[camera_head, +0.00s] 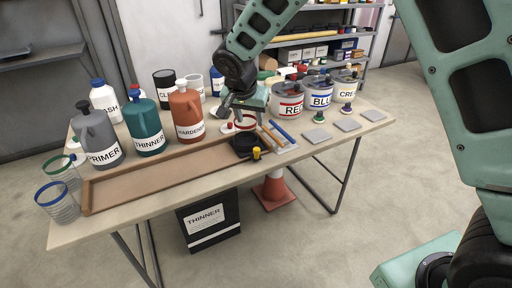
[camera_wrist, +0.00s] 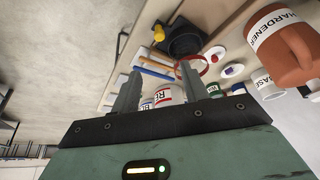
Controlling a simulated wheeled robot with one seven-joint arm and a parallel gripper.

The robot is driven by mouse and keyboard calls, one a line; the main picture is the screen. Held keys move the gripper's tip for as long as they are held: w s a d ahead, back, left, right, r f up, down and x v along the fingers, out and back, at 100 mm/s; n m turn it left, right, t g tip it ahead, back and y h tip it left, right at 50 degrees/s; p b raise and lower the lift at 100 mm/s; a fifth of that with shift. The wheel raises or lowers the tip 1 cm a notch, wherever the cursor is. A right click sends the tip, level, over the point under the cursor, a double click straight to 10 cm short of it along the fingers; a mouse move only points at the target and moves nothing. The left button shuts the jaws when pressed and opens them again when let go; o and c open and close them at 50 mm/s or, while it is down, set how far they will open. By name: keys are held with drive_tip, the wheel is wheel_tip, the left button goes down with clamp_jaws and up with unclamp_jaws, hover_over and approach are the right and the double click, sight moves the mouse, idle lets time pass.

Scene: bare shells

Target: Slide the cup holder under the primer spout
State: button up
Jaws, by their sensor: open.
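A black cup holder (camera_head: 246,145) with a yellow knob (camera_head: 256,153) sits at the right end of a long brown wooden track on the table. The holder also shows at the top of the wrist view (camera_wrist: 184,38), with its knob to the left. The grey PRIMER jug (camera_head: 99,142) stands behind the track's left end, far left of the holder. My gripper (camera_head: 238,112) is open and empty, above the table behind the holder. In the wrist view my gripper's two fingers (camera_wrist: 160,69) stand apart with nothing held between them.
The THINNER (camera_head: 147,130) and HARDENER (camera_head: 187,118) jugs stand behind the wooden track (camera_head: 137,185). Clear cups (camera_head: 58,205) stand at its left. A red ring (camera_head: 245,122), blue-and-orange strips (camera_head: 278,135) and labelled cans (camera_head: 289,100) are near the gripper. The track's middle is clear.

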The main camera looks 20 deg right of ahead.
sight(256, 149)
drive_tip(key=p+x, duration=0.2)
drive_tip(key=x, duration=1.4)
drive_tip(key=shift+f, duration=0.4)
clamp_jaws()
